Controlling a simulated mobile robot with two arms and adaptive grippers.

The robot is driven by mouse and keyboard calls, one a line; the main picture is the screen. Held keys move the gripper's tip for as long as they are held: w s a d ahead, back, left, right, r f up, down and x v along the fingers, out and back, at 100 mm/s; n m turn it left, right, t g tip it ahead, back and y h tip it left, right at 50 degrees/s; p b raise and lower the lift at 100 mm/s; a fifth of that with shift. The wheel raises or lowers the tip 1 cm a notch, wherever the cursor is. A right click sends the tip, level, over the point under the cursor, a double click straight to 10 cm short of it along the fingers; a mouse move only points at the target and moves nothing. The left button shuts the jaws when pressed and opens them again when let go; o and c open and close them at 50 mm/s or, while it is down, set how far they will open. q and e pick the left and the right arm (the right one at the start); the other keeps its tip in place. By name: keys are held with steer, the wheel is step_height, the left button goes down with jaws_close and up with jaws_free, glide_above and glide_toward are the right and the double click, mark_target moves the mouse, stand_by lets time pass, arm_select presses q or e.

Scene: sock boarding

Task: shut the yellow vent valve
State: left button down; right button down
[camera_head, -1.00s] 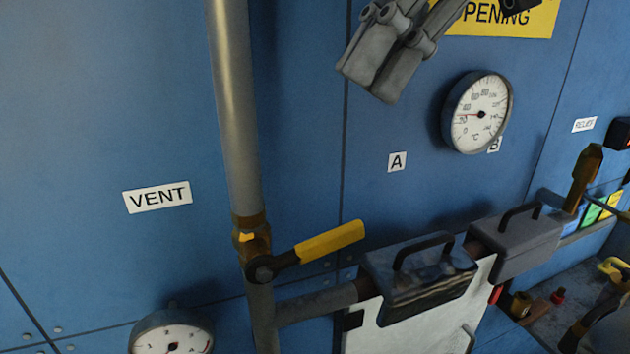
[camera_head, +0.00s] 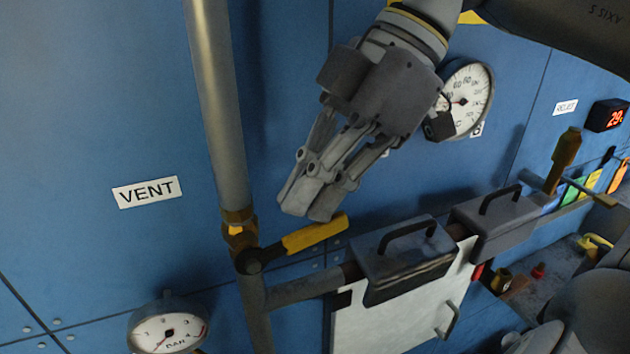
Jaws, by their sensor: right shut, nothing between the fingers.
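The yellow vent valve has a yellow lever (camera_head: 315,234) on a dark pivot, on the vertical grey pipe (camera_head: 219,110). The lever points right and slightly up, across the pipe. A brass fitting (camera_head: 238,229) sits on the pipe just above the pivot. A white VENT label (camera_head: 146,191) is on the blue wall left of the pipe. My right gripper (camera_head: 309,208) is shut and empty, its fingertips pointing down just above the lever's outer half. I cannot tell whether they touch it. My left gripper is not in view.
A pressure gauge (camera_head: 168,330) stands below the label. A round thermometer (camera_head: 468,100) is partly behind my right gripper. Two dark boxes with handles (camera_head: 405,266) (camera_head: 497,234) sit right of the valve. A red digital display (camera_head: 607,116) is at far right.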

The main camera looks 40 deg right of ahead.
steer(key=shift+a, duration=0.15)
steer(key=d+f+y+b, duration=0.1)
steer(key=f+y+b, duration=0.1)
steer(key=b, duration=0.3)
steer(key=shift+s+d, duration=0.1)
steer(key=shift+s, duration=0.05)
steer(key=shift+d+t+y+b, duration=0.15)
steer(key=shift+t+y+b, duration=0.2)
steer(key=shift+b, duration=0.25)
steer(key=shift+r, duration=0.1)
